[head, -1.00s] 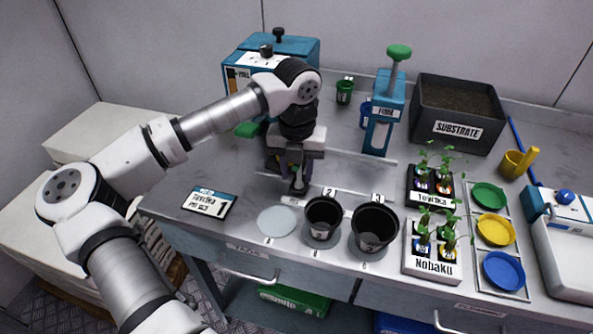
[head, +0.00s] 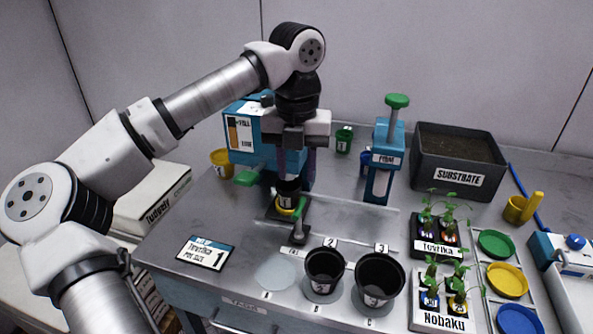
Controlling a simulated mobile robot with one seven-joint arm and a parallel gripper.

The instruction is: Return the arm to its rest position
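My gripper (head: 295,168) hangs fingers down in front of the blue fill machine (head: 241,135). Its two fingers look apart, with nothing clearly between them. A small black pot (head: 288,192) with a yellow band stands just below the fingertips, on the machine's dark plate. Whether the fingertips touch its rim I cannot tell. My arm reaches in from the left, its wrist raised above the machine and hiding part of it.
Black pots 2 (head: 323,275) and 3 (head: 378,283) stand at the front; a pale disc mark (head: 277,272) beside them is empty. A label card (head: 206,253) lies left. A blue press (head: 386,160), the substrate box (head: 458,158), seedling trays (head: 437,250) and coloured dishes (head: 496,244) are to the right.

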